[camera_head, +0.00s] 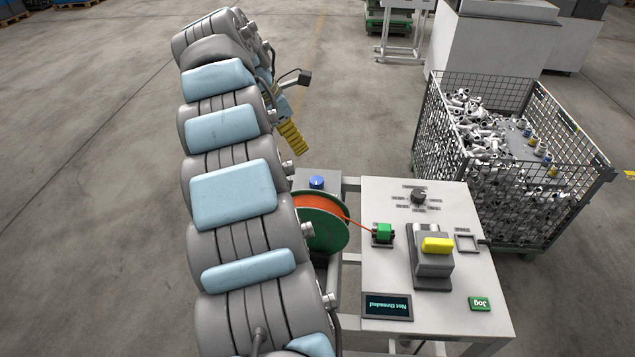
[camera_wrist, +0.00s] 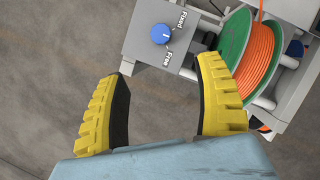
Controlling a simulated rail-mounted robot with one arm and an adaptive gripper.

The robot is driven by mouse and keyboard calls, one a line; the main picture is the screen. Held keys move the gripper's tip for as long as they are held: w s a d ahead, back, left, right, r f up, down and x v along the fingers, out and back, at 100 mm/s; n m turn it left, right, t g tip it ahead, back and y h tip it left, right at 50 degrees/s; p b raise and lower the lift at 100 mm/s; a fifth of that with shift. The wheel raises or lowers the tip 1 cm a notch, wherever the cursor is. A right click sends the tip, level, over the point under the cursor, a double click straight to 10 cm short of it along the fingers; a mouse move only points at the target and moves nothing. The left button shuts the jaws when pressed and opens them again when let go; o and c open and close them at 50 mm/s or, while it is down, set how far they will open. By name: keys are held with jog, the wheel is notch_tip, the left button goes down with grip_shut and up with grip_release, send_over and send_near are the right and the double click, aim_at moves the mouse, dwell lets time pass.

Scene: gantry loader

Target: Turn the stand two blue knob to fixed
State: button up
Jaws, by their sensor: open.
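A round blue knob (camera_head: 317,182) sits on a small grey stand beside the spool. In the wrist view the blue knob (camera_wrist: 161,34) is on a grey plate between the printed words Fixed and Free. Its small white mark seems to face right, between the two words; I cannot tell its exact setting. My gripper (camera_wrist: 164,68) is open and empty, its yellow ribbed fingers apart, with the knob beyond the gap between the tips. In the head view my gripper (camera_head: 293,138) hangs behind and left of the knob, apart from it.
A green spool of orange line (camera_wrist: 262,55) stands close beside the knob. Another blue part (camera_wrist: 295,48) shows past it. The grey table (camera_head: 385,270) carries a dial, a yellow-topped block, a green Jog button and a "Not threaded" display. A mesh crate (camera_head: 590,185) holds metal parts.

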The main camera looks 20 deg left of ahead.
aim_at(317, 180)
jog(key=p+x, duration=0.2)
jog(key=x, duration=1.2)
jog(key=shift+s+f, duration=0.1)
jog(key=shift+f, duration=0.2)
jog(key=shift+w+f, duration=0.2)
jog(key=shift+f, duration=0.3)
jog(key=shift+x, duration=0.9)
jog(key=shift+d, duration=0.15)
jog(key=shift+c, duration=0.3)
jog(key=c, duration=1.1)
